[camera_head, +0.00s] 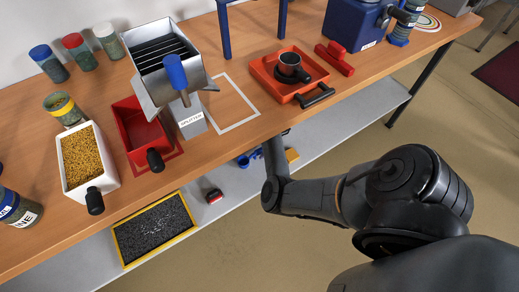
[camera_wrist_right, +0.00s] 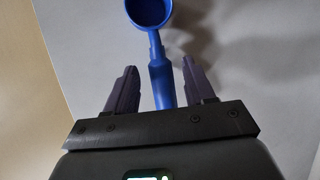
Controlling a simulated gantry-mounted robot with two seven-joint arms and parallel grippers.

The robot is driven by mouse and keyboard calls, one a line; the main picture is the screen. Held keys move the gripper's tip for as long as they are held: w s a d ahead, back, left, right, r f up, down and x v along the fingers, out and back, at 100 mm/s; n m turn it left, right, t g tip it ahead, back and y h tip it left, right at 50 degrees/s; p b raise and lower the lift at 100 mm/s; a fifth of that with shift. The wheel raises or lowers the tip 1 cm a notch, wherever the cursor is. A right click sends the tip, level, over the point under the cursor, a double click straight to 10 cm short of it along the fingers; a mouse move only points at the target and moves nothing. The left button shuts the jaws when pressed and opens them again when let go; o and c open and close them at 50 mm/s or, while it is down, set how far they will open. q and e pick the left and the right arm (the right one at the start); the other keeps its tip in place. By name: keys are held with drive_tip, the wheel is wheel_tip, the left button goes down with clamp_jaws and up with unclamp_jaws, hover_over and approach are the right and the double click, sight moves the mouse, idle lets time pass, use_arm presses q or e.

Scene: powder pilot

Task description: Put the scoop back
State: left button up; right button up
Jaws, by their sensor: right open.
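A blue scoop (camera_wrist_right: 150,12) with a round bowl shows in the right wrist view, its handle pointing back towards me. In the head view a blue item that looks like this scoop (camera_head: 244,160) lies on the grey lower shelf, just below the table's front edge. My right gripper (camera_wrist_right: 160,85) is open. The scoop's handle lies between its two fingers, with a gap on each side. In the head view the right arm reaches to the table's front edge, and its fingers are hidden there. My left gripper is not in view.
The wooden table (camera_head: 225,55) overhangs the lower shelf (camera_head: 325,133). On the shelf are a black-filled yellow-rimmed tray (camera_head: 122,233), a small red-and-black item (camera_head: 214,196) and a yellow block (camera_head: 292,155). On the table stand a metal splitter (camera_head: 147,84) and a red tray (camera_head: 262,74).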

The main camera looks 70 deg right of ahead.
drive_tip(key=p+v, duration=0.4)
drive_tip(key=v, duration=0.3)
drive_tip(key=shift+p, duration=0.3)
